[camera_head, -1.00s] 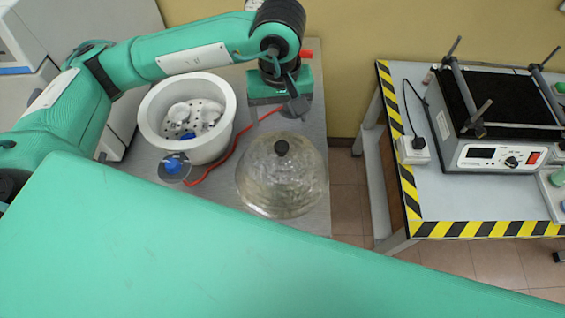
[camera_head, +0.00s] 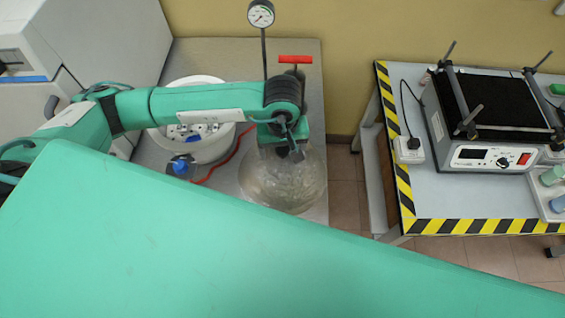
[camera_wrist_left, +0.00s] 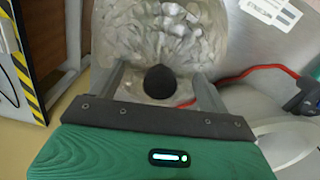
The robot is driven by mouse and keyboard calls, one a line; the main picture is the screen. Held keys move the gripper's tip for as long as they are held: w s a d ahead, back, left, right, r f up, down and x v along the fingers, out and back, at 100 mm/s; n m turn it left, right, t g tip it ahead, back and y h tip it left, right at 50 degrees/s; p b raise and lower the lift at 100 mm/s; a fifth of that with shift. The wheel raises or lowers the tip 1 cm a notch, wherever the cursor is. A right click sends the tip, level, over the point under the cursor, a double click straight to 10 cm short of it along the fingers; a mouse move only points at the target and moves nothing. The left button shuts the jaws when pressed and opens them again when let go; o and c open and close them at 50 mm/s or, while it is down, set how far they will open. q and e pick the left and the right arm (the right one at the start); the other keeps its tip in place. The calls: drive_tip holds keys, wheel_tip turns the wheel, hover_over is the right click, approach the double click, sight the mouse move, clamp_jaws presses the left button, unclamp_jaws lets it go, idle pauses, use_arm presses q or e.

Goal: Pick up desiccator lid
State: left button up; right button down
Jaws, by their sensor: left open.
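The desiccator lid (camera_head: 283,185) is a clear glass dome lying on the metal table. In the left wrist view the glass lid (camera_wrist_left: 160,30) fills the top middle, and its round black knob (camera_wrist_left: 161,80) shows between my two fingers. My left gripper (camera_wrist_left: 163,85) is open, with one finger on each side of the knob; I cannot tell how far above the glass the tips are. In the head view my left gripper (camera_head: 287,152) hangs over the back part of the lid and hides the knob. My right gripper is not in view.
The white desiccator bowl (camera_head: 215,147) stands left of the lid, partly behind my arm. A blue-capped piece (camera_head: 180,168), a red hose (camera_head: 222,163) and a pressure gauge (camera_head: 261,14) are close by. A shaker (camera_head: 490,125) stands on the right table (camera_head: 425,190).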

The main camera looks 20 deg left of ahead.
use_arm(q)
drive_tip(key=shift+f, duration=0.1)
drive_tip(key=shift+c, duration=0.5)
drive_tip(key=shift+s, duration=0.1)
drive_tip(key=c, duration=1.4)
clamp_jaws()
drive_tip(key=shift+f, duration=0.1)
